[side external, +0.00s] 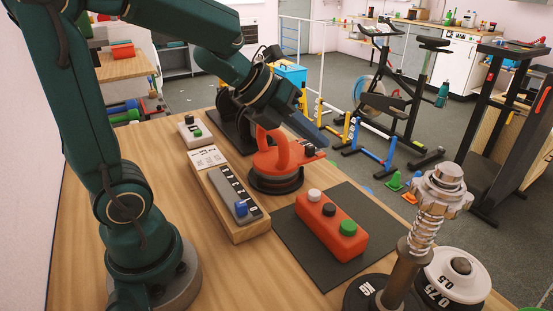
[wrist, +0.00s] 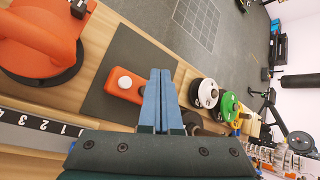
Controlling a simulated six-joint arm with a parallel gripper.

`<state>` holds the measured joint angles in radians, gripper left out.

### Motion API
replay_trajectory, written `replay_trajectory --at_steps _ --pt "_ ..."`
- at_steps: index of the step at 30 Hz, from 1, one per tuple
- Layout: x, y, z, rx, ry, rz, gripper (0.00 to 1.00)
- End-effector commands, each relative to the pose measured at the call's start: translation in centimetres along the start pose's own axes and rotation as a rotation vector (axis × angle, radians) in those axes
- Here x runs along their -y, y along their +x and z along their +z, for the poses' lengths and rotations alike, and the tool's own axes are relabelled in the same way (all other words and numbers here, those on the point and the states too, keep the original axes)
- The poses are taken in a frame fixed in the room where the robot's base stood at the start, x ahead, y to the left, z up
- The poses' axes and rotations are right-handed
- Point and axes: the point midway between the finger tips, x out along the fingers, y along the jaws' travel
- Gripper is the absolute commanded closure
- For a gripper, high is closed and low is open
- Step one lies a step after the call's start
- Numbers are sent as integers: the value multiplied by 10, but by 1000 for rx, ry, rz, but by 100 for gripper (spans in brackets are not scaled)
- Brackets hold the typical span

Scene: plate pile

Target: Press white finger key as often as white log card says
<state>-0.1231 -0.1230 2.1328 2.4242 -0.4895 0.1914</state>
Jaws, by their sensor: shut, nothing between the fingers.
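The orange key box (side external: 330,228) lies on a dark mat with a white key (side external: 314,195), a black key (side external: 329,209) and a green key (side external: 348,228) in a row. The white key (wrist: 124,82) also shows in the wrist view, left of my fingers, which hide part of the box. My gripper (side external: 322,138) is shut and empty, up beyond the orange kettlebell-shaped thing and apart from the keys; its blue fingers (wrist: 160,74) point away in the wrist view. A white card (side external: 208,158) with dark marks lies at the far end of the wooden board; I cannot read it surely.
The orange kettlebell-shaped thing (side external: 276,165) stands beside the mat (side external: 290,238). A wooden board (side external: 232,214) has a numbered strip and blue slider (side external: 241,208). A pale box (side external: 190,136) with keys stands behind. A metal post (side external: 407,265) and weight discs (side external: 452,278) stand front right.

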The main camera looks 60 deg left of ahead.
Motion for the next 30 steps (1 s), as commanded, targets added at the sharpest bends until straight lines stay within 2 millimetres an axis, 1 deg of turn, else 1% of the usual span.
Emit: replay_trajectory --at_steps 6,10,17,30 --pt "-1 1 -1 -1 -1 0 100" --pt "-4 6 -4 -4 -2 -2 100" --pt "-18 23 -17 -4 -7 6 100" --pt "-37 49 -38 -9 -9 2 100"
